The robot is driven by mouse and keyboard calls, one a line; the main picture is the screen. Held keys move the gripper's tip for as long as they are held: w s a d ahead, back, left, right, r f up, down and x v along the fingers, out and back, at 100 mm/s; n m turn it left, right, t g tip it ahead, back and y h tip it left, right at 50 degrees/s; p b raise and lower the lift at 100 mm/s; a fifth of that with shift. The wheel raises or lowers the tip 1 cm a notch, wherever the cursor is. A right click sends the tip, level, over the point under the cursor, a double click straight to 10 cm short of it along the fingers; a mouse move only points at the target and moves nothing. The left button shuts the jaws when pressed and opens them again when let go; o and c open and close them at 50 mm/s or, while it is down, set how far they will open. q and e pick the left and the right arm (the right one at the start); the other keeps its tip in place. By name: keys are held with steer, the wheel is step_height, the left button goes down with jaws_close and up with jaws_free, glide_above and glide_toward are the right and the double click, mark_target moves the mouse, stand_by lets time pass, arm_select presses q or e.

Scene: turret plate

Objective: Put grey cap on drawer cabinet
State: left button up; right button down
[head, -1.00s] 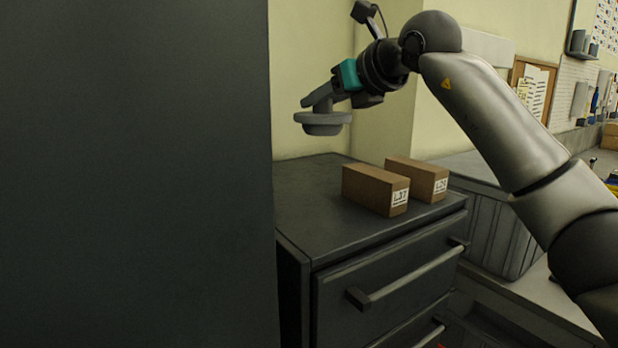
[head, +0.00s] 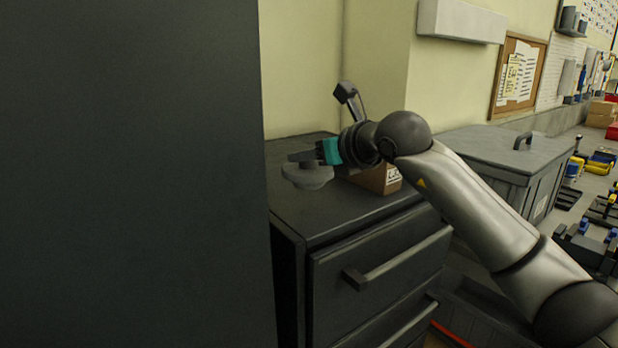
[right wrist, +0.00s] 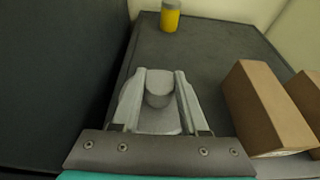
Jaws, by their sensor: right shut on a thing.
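The grey cap (head: 307,177) is a round, flanged piece held in my right gripper (head: 303,157), low over the left part of the dark drawer cabinet's top (head: 330,215). I cannot tell whether its underside touches the top. In the right wrist view, the cap (right wrist: 158,90) sits between the two fingers of the right gripper (right wrist: 160,80), which are shut on it. The cabinet top (right wrist: 205,50) spreads out beyond it. My left gripper is not in view.
Cardboard boxes (right wrist: 265,105) stand on the cabinet to the right; in the head view my arm partly hides one box (head: 380,180). A yellow jar (right wrist: 170,18) stands at the far edge. A tall dark panel (head: 130,170) fills the left. A lidded grey bin (head: 510,160) stands right.

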mark_target(309, 176)
step_height(309, 176, down, 4)
steer(key=shift+f, duration=0.25)
steer(key=shift+f, duration=0.15)
steer(key=shift+c, duration=2.2)
jaws_free()
steer(key=shift+r, duration=0.25)
steer(key=b+v, duration=0.1)
steer(key=v, duration=1)
steer(key=shift+s+d, duration=0.25)
steer(key=shift+s, duration=0.1)
